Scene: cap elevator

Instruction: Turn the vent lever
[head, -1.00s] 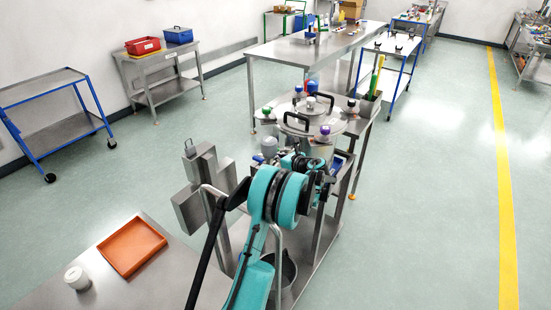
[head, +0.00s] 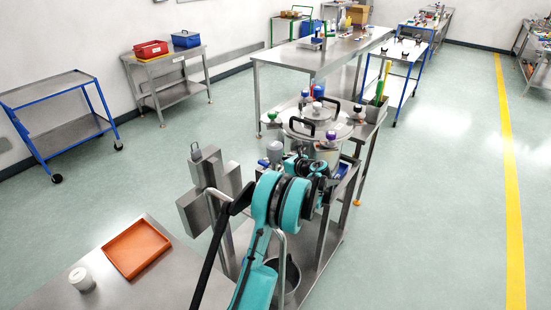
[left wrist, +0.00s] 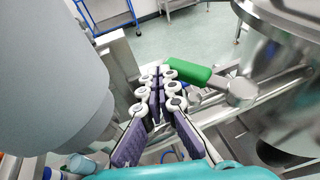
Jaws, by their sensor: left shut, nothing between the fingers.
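A lever with a green grip (left wrist: 188,71) shows in the left wrist view, on a metal stem beside the shiny round vessel (left wrist: 285,60). My left gripper (left wrist: 160,90) is shut and empty; its fingertips are just left of the green grip. I cannot tell whether they touch it. In the head view my left gripper (head: 312,168) is in front of the lidded steel vessel (head: 322,152), and the lever cannot be made out there. My right gripper is not in view.
A large grey cylinder (left wrist: 50,75) fills the left of the wrist view, close to the fingers. In the head view the vessel's lid has black handles and coloured knobs. An orange tray (head: 137,248) and a white jar (head: 82,279) are on the near-left table. The floor at right is clear.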

